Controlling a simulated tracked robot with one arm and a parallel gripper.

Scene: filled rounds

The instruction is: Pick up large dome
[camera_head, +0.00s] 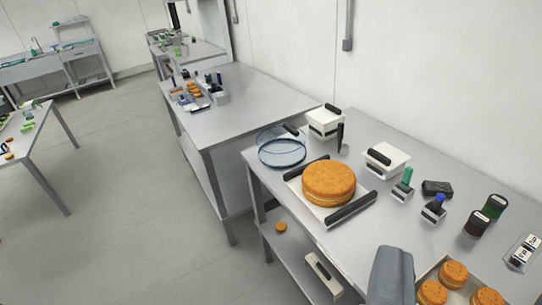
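The large dome appears to be the clear, blue-rimmed round cover (282,150) at the far left corner of the near table. It has a dark handle at its upper right. Just right of it, an orange layered cake round (328,184) sits on a white tray (306,204) with black handles. A grey part, apparently my gripper (391,274), rises from the bottom edge, well in front of and to the right of the dome. Its fingertips cannot be made out, so its opening does not show.
The near table (420,242) also holds white boxes with black handles (386,160), small bottles (434,208), dark jars (485,215) and a tray of small orange rounds (433,291). A lower shelf (290,259) shows below. Another table (240,110) stands behind. Floor (120,220) is open at left.

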